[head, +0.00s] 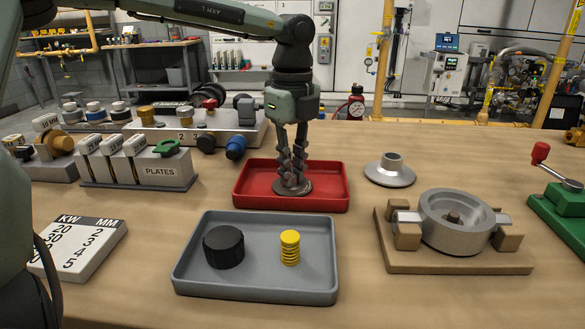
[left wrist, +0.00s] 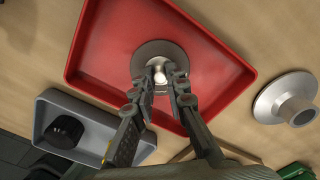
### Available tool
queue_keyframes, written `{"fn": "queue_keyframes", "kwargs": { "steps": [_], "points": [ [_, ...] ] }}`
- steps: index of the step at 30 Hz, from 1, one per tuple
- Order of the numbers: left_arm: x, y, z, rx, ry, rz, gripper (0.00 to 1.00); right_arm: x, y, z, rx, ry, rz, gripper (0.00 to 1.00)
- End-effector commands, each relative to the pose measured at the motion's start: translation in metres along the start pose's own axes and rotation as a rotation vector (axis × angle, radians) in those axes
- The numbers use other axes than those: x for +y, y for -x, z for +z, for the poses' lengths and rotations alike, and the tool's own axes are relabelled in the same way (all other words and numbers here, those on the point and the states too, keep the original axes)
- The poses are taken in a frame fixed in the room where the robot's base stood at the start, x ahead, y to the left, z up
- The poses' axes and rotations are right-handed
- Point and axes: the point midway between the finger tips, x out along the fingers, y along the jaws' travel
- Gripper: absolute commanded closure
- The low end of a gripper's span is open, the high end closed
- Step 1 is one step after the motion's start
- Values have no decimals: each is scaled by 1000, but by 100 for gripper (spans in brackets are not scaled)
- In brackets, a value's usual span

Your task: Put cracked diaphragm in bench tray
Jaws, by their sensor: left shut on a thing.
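My left gripper (head: 292,178) points straight down over the red tray (head: 250,198), its fingers shut on a round dark grey disc (head: 291,188), which I take to be the diaphragm. In the left wrist view the disc (left wrist: 147,58) is inside the red tray's outline (left wrist: 205,50), with the fingertips (left wrist: 160,78) at its bright central stub. The disc is level and low in the tray; I cannot tell whether it touches the floor. No crack can be made out. My right gripper is in neither view.
A grey tray (head: 255,290) in front holds a black knob (head: 223,247) and a yellow spring (head: 290,247). A pale flanged cone (head: 390,171) stands right of the red tray. A round metal housing (head: 455,222) sits in a wooden fixture. A plates rack (head: 140,165) is left.

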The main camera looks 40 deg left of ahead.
Motion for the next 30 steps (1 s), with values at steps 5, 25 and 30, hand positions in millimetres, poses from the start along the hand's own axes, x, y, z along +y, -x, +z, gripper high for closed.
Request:
{"fn": "queue_keyframes", "kwargs": {
  "steps": [5, 25, 30],
  "points": [
    [0, -2, 0, 0, 0, 0, 85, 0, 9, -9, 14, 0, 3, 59],
    [-2, 18, 0, -3, 1, -6, 66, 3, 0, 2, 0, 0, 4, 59],
    [-2, 56, 0, -4, 1, -6, 66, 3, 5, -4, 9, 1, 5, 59]
  ]
}}
